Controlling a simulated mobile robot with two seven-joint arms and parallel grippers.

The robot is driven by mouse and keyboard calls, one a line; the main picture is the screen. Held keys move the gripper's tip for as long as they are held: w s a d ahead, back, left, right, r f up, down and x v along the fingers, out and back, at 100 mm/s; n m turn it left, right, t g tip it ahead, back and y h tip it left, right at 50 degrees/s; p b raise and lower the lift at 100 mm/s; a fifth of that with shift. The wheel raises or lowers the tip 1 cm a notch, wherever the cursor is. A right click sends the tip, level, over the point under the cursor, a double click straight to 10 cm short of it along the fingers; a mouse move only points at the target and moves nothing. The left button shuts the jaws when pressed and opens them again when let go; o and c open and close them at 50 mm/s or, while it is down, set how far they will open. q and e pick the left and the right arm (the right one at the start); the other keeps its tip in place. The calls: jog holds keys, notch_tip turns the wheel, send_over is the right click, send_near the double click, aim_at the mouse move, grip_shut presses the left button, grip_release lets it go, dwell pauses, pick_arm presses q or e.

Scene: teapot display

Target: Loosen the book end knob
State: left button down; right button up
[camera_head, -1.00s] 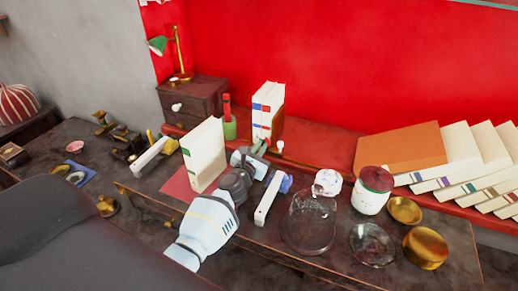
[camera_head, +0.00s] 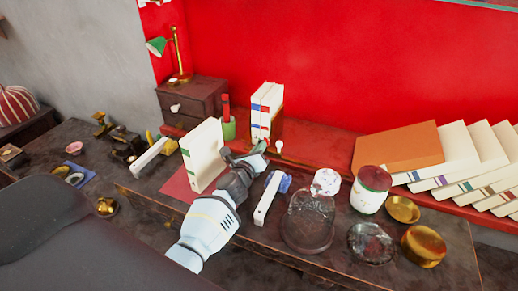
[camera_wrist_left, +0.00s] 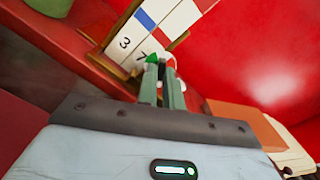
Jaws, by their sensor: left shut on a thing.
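The book end (camera_head: 277,130) is a brown frame around upright white books (camera_head: 266,105) with blue and red labels, on the red ledge at the wall. My left gripper (camera_head: 260,148) reaches to its front from below. In the left wrist view, its two narrow fingers (camera_wrist_left: 164,75) are together at the foot of the books (camera_wrist_left: 150,35). They are shut on a small white knob (camera_wrist_left: 168,60), mostly hidden between and behind the tips. Another white knob (camera_head: 279,145) shows just right of the gripper in the head view. My right gripper is not in view.
A large white book (camera_head: 204,155) stands left of my left wrist. A white block (camera_head: 267,199), a glass dome (camera_head: 309,220), a red-lidded jar (camera_head: 371,189) and brass dishes (camera_head: 403,209) crowd the right. A green cup (camera_head: 229,130) stands left of the book end.

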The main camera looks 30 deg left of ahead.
pick_arm(q)
jog(key=shift+n, duration=0.6)
jog(key=c, duration=1.5)
grip_release()
jog(key=shift+c, duration=0.2)
jog(key=shift+s, duration=0.1)
jog(key=shift+s, duration=0.25)
jog(key=shift+s+d, duration=0.2)
jog(key=shift+s, duration=3.35)
